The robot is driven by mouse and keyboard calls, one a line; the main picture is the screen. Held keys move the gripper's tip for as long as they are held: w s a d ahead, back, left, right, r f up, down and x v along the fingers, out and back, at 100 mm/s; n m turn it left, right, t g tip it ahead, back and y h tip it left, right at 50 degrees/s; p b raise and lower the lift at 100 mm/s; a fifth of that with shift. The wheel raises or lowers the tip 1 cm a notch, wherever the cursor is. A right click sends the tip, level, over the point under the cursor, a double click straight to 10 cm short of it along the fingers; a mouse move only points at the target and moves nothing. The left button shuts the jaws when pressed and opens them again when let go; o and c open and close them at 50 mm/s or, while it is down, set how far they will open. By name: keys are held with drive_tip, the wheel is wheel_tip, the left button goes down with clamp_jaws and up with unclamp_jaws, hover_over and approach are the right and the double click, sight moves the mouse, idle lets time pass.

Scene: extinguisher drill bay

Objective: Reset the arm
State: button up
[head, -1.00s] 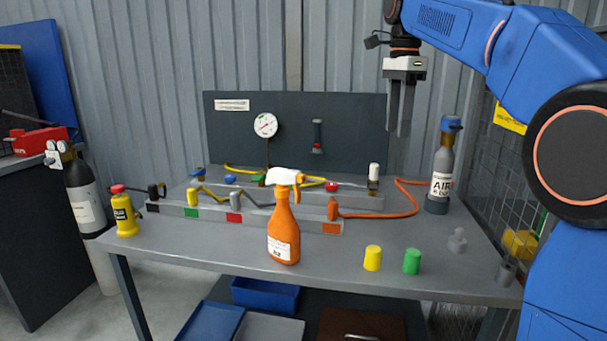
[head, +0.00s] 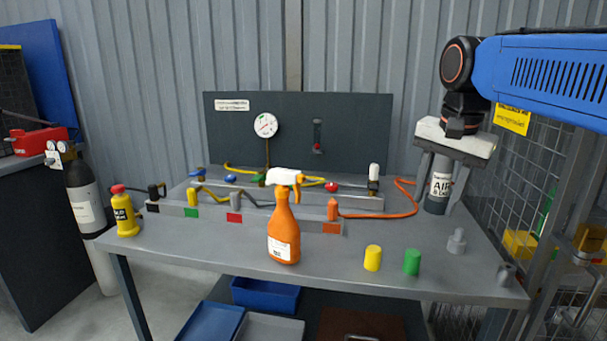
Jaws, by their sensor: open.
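My gripper (head: 432,196) hangs from my blue arm at the right of the head view, pointing down. Its two fingers are apart and nothing shows held between them. It is in front of the grey air cylinder (head: 437,188) in the picture and hides its top and part of its sides. Whether the fingers touch the cylinder cannot be told. The cylinder stands upright at the right back of the grey workbench (head: 330,270).
An orange spray bottle (head: 284,235) stands at the bench's front middle. A yellow cap (head: 373,258) and a green cap (head: 412,262) stand to its right. An orange hose (head: 385,214) curves near the cylinder. A gauge panel (head: 350,110) stands behind; a mesh fence (head: 505,190) is at right.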

drive_tip(key=s+d+f+n+t, duration=0.1)
drive_tip(key=s+f+n, duration=0.3)
drive_tip(key=s+f, duration=0.4)
drive_tip(key=s+d+f+n+t, duration=0.1)
drive_tip(key=s+f+n, duration=0.3)
drive_tip(key=s+f, duration=0.5)
wheel_tip(320, 180, down, 6)
drive_tip(key=shift+s+d+n, duration=0.25)
drive_tip(key=shift+n, duration=0.05)
